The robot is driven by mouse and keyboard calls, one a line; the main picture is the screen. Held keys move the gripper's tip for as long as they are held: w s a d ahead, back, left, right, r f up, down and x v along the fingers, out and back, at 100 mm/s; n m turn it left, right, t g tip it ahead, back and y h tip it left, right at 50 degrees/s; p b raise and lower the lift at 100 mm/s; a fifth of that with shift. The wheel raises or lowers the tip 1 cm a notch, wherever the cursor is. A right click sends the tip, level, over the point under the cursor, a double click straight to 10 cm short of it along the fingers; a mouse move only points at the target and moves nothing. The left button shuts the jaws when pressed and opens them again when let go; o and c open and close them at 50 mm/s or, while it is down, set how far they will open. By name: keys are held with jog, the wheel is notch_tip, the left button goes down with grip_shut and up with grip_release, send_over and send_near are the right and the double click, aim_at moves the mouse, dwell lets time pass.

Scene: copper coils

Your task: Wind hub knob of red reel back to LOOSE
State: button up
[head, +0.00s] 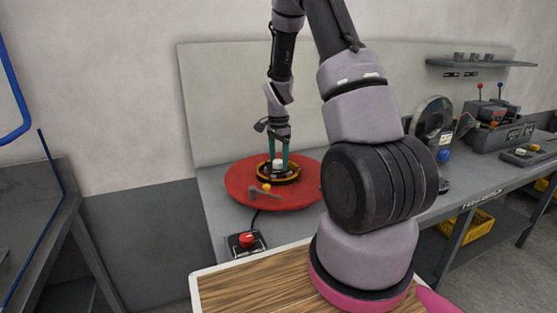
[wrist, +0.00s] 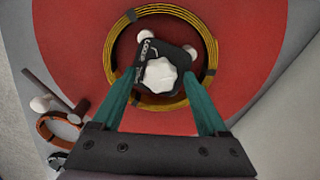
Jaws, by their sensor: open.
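The red reel (head: 238,184) is a flat red disc on the bench, and it fills much of the wrist view (wrist: 75,55). A copper coil (wrist: 209,55) bound with dark bands lies around its hub. The white lobed hub knob (wrist: 160,75) sits on a black hub plate (wrist: 183,52). White lettering that seems to read LOOSE shows on the plate, above left of the knob. My gripper (wrist: 157,78) points down over the hub with its teal fingers apart, one on each side of the knob. In the head view my gripper (head: 278,157) stands above the coil. Finger contact with the knob cannot be told.
A red-button box (head: 246,242) stands in front of the reel. A wooden-topped surface (head: 250,290) is nearest. A dark upright wheel (head: 432,118) and a lever box (head: 492,128) stand right.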

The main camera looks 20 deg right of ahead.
jog(key=shift+c, duration=0.3)
grip_shut()
jog(key=shift+n, duration=0.4)
jog(key=n, duration=0.3)
jog(key=shift+n, duration=0.3)
jog(key=n, duration=0.4)
jog(key=shift+w+n, duration=0.1)
jog(key=shift+n, duration=0.2)
jog(key=n, duration=0.4)
jog(key=shift+a+n, duration=0.1)
jog(key=shift+n, duration=1.9)
